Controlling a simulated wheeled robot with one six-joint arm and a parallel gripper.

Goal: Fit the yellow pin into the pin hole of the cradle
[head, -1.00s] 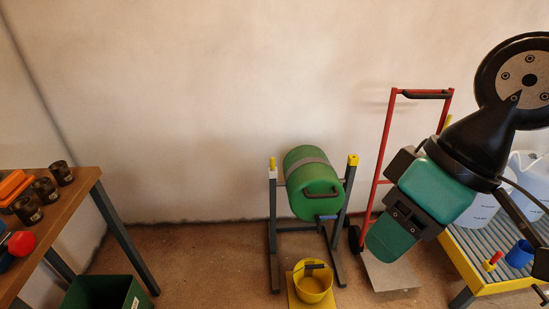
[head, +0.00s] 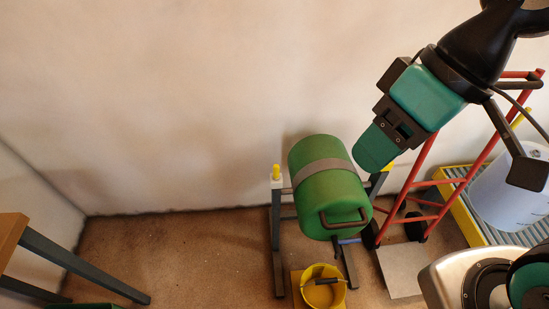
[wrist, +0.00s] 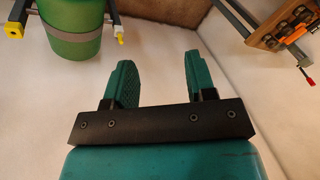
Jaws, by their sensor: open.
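The cradle (head: 277,230) is a dark grey stand bearing a green drum (head: 325,185) with a grey band and dark handle. A narrow yellow piece (head: 276,172) tops its left post; I cannot tell whether this is the yellow pin. A yellow block on the right post (wrist: 13,31) is partly hidden by my gripper in the head view. In the head view my gripper (head: 375,150) overlaps the drum's right edge.
A wooden table (head: 10,235) is at left; the floor between is clear.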

